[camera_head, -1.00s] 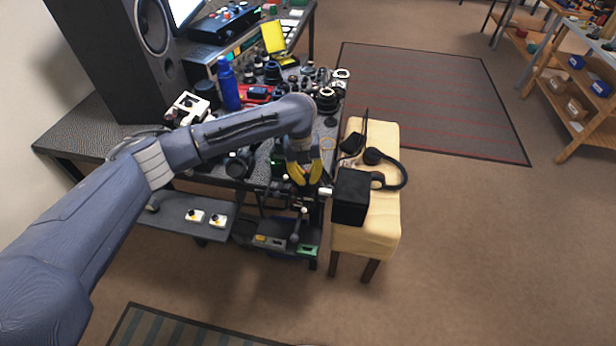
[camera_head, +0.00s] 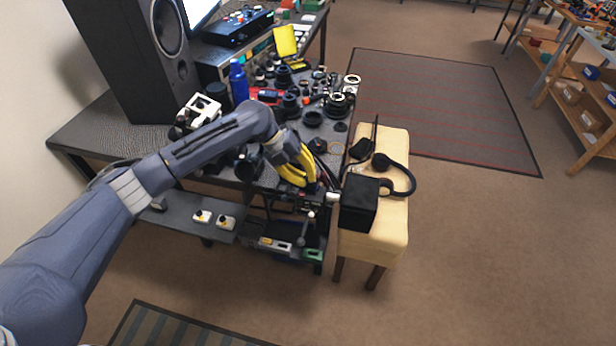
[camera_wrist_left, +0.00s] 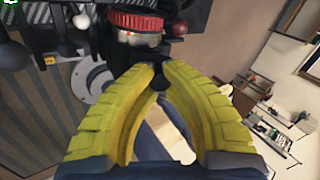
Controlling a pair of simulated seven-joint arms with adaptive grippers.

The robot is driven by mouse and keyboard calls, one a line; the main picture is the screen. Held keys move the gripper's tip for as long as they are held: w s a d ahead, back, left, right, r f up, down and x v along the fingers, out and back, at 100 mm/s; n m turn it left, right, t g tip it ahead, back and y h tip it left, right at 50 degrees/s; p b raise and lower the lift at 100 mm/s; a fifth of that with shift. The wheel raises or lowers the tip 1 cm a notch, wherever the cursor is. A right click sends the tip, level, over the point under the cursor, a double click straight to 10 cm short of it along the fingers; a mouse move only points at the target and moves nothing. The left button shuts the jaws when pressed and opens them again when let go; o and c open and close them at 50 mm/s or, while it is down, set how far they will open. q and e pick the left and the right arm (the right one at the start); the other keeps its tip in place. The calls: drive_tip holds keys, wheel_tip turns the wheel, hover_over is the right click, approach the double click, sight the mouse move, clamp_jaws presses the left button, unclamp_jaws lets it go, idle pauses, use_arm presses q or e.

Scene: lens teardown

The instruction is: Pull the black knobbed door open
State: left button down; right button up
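My left gripper (camera_head: 306,184), with yellow ribbed fingers, is at the front right edge of the crowded table, pointing down and right. In the left wrist view its two fingertips (camera_wrist_left: 159,70) are close together. A small dark rounded piece, which looks like the black knob (camera_wrist_left: 160,83), sits between them and seems to touch both. The door itself I cannot make out clearly: the fingers and nearby dark parts hide it. In the wrist view a red ribbed cap (camera_wrist_left: 133,22) lies just beyond the fingertips. My right gripper is not in view.
A yellow stool (camera_head: 378,238) with a black box (camera_head: 358,203) and headphones (camera_head: 398,178) stands close right of the gripper. Lens parts (camera_head: 337,104) crowd the table. A lower shelf (camera_head: 182,214) holds small items. Open floor lies to the right and in front.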

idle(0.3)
use_arm(q)
drive_tip(key=c, duration=1.2)
unclamp_jaws()
drive_tip(key=shift+c, duration=0.2)
drive_tip(key=v, duration=1.2)
drive_tip(key=shift+a, duration=0.1)
